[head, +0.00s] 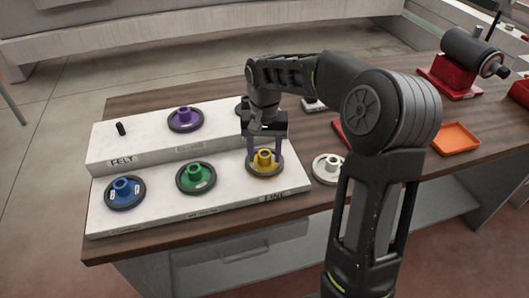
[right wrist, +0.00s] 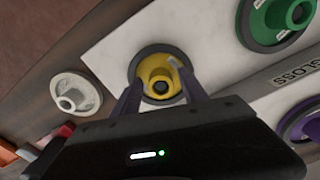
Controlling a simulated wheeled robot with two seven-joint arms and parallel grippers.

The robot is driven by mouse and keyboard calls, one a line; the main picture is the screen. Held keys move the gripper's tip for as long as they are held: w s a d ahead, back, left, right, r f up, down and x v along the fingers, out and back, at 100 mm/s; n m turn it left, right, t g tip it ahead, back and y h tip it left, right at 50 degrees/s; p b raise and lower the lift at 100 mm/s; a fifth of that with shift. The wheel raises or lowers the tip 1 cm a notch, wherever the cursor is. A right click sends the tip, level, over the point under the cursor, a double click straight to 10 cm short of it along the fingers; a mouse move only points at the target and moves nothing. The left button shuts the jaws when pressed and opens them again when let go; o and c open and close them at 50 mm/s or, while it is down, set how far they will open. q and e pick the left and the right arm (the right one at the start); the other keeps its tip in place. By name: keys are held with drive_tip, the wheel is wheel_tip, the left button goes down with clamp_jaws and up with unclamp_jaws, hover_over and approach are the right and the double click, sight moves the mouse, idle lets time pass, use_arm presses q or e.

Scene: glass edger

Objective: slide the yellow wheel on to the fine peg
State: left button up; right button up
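The yellow wheel (head: 265,172), with a dark rim and raised hub, lies at the right end of the rack's lower front step. The hub's middle is dark; I cannot tell whether a peg is inside. My left gripper is not in view.
The white stepped rack (head: 226,211) also bears blue (head: 125,193), green (head: 196,178) and purple (head: 185,119) wheels. A bare black peg (head: 120,128) stands by the FELT label. A white wheel (head: 328,168) lies on the table. An orange tray (head: 456,138) is further right.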

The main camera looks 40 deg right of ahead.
drive_tip(key=shift+o, duration=0.7)
drive_tip(key=shift+r+b, duration=0.4)
drive_tip(key=shift+r, duration=3.5)
drive_tip(key=shift+f, duration=0.1)
